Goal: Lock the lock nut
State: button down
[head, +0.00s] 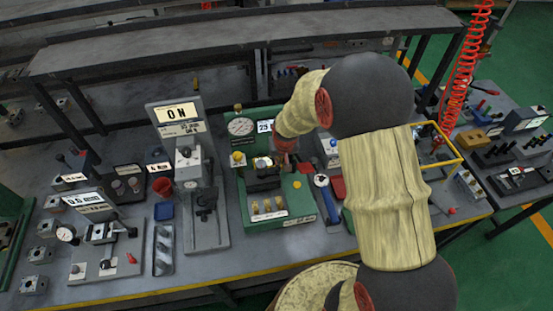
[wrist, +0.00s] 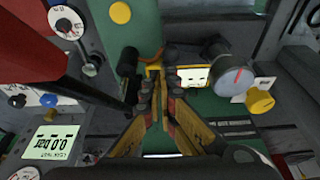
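The lock nut cannot be picked out clearly. In the wrist view, a small brass-yellow part (wrist: 153,72) shows at and just beyond my fingertips, beside a dark knobbed part. My gripper (wrist: 160,92) points at it, its two fingers a narrow gap apart. I cannot tell whether the tips touch anything. In the head view, my gripper (head: 286,151) is over the green valve fixture (head: 277,224), close to its black block (head: 262,171). The arm and fingers partly hide the block's top.
A gauge with a red needle (wrist: 235,82) and a yellow knob (wrist: 260,102) stand close to the right of my fingers in the wrist view. A yellow button (head: 297,184) is on the fixture. A blue-and-white tool (head: 323,183) and a grey stand (head: 205,215) flank the fixture.

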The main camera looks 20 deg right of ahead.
jog(key=shift+s+a, duration=0.1)
jog(key=shift+s, duration=1.2)
jog(key=shift+b, duration=0.3)
